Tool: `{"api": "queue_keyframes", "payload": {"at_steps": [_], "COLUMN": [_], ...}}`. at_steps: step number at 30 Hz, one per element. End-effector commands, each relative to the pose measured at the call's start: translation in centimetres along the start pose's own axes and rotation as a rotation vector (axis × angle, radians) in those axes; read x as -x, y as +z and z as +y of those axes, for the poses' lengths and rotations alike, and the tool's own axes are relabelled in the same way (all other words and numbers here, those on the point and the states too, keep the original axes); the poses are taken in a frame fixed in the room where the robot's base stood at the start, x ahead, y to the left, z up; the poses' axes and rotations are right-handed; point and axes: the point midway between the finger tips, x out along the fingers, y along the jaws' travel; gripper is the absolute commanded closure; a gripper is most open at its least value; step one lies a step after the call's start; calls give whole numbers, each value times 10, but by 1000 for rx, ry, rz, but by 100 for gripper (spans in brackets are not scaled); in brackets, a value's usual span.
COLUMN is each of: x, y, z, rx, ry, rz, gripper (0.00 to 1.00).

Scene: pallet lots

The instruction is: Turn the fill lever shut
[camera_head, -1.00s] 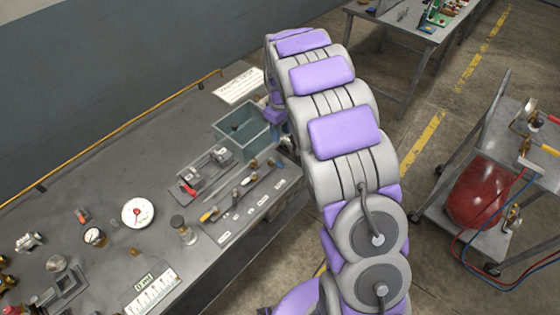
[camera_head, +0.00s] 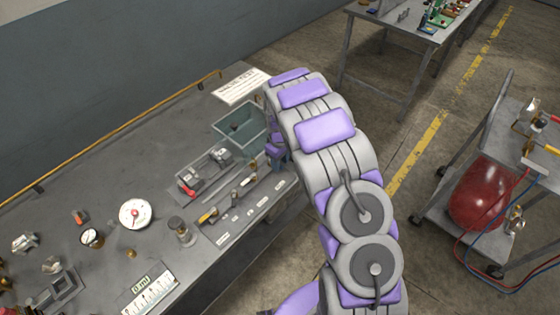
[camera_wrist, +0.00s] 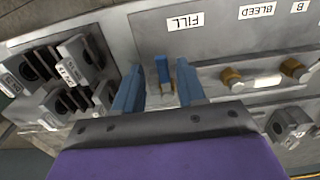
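In the wrist view, the fill lever (camera_wrist: 162,69) is a small blue handle on a brass valve, just below the white FILL label (camera_wrist: 185,21) on a grey panel (camera_wrist: 221,45). My gripper (camera_wrist: 160,88) is open, with one blue finger on each side of the lever. Both fingers look apart from it, with a wider gap on the left. In the head view, my gripper (camera_head: 277,158) is low over the right end of the labelled panel (camera_head: 222,226), and my arm partly hides that end.
More brass valves (camera_wrist: 232,76) stand to the right under the BLEED and B labels. Grey blocks (camera_wrist: 80,60) stand close on the left. A teal bin (camera_head: 240,127) is behind the panel on the bench. A cart with a red tank (camera_head: 482,193) stands at right.

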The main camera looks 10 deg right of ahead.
Motion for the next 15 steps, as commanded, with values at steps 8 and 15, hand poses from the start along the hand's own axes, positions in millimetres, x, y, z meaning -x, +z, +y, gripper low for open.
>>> {"api": "queue_keyframes", "payload": {"at_steps": [8,15], "x": [0,0], "y": [0,0], "z": [0,1], "rx": [0,0], "ry": [0,0], "rz": [0,1], "gripper": [63,86]}}
